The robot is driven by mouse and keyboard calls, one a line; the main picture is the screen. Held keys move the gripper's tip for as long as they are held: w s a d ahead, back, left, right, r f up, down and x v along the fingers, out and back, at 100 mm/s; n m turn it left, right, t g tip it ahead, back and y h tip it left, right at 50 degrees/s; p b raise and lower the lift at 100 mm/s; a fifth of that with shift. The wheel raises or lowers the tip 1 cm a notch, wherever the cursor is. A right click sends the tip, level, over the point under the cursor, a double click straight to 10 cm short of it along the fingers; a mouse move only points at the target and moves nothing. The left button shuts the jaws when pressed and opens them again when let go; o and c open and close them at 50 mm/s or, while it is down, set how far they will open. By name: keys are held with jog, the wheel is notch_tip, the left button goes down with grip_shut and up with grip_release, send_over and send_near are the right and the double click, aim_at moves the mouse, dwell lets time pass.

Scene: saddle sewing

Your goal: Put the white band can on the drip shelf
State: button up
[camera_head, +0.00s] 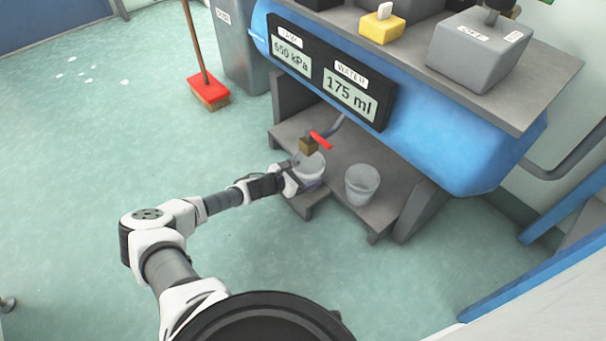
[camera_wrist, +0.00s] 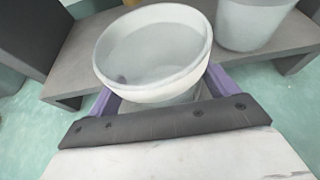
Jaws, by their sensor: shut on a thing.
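My gripper (camera_head: 290,181) is shut on the white band can (camera_head: 312,172), a pale open-topped can with a white band around its rim. In the wrist view the can (camera_wrist: 155,50) stands nearly upright between the purple fingers (camera_wrist: 160,97), and its inside looks pale with a small dark spot. It is at the front of the grey drip shelf (camera_head: 398,187), under the brass tap with a red handle (camera_head: 320,141). Its base is hidden, so I cannot tell whether it touches the shelf.
A second pale can (camera_head: 362,186) stands on the shelf to the right, close to the held one. The blue tank (camera_head: 440,135) with its displays reading 650 kPa and 175 ml overhangs the shelf. A broom (camera_head: 208,92) and a grey bin (camera_head: 240,50) stand at the back left.

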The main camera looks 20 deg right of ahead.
jog(key=shift+f, duration=0.15)
jog(key=o, duration=0.9)
jog(key=shift+c, duration=0.2)
jog(key=shift+r, duration=0.25)
jog(key=p+v, duration=0.4)
jog(key=v, duration=0.8)
jog(key=shift+f, duration=0.1)
